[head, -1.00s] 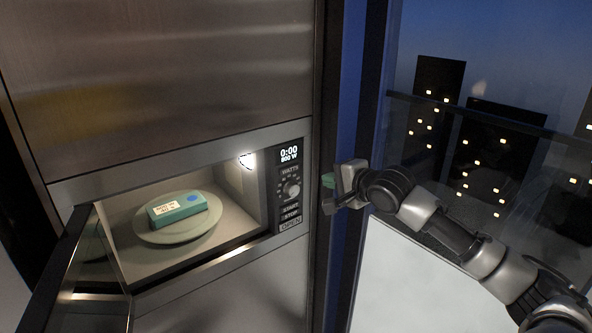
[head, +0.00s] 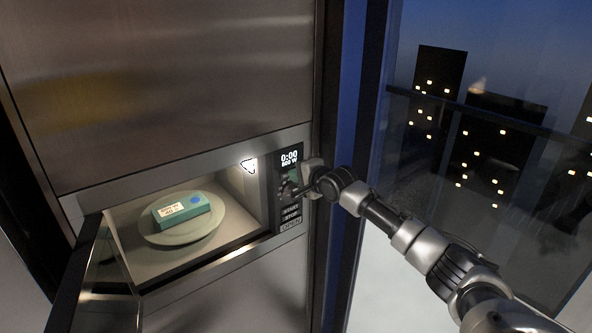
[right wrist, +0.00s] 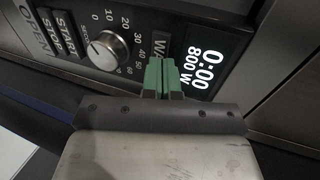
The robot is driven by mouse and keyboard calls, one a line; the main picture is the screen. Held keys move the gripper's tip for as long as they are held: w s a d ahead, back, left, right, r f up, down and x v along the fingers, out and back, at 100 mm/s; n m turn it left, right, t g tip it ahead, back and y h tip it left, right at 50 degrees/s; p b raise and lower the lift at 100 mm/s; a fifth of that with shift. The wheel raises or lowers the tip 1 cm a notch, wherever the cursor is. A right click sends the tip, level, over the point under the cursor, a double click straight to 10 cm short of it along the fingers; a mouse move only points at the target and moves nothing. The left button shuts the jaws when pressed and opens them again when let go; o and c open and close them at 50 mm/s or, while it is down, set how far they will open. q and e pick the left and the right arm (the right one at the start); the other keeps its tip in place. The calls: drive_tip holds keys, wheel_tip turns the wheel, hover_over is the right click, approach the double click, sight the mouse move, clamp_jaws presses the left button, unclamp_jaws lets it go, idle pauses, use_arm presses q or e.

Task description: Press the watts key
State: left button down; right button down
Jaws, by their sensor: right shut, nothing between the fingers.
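The watts key (right wrist: 164,42) is on the microwave's dark control panel, between the dial (right wrist: 108,50) and the lit display (right wrist: 203,66). Only its first letters show in the right wrist view; green fingertips cover the rest. The display reads 0:00 and 800 W. My right gripper (right wrist: 161,76) is shut and empty, its fingertips over the key's edge. I cannot tell whether they touch it. In the head view the right gripper (head: 296,183) is in front of the panel and hides much of the key and dial. My left gripper is not in view.
The microwave door (head: 103,275) hangs open at the left. Inside, a teal box (head: 186,214) lies on a round plate (head: 216,228). START, STOP and OPEN keys sit below the dial. A blue-edged frame and a window stand to the right.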

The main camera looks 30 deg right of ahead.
drive_tip(key=shift+w, duration=0.3)
drive_tip(key=shift+w, duration=0.4)
drive_tip(key=shift+r, duration=0.25)
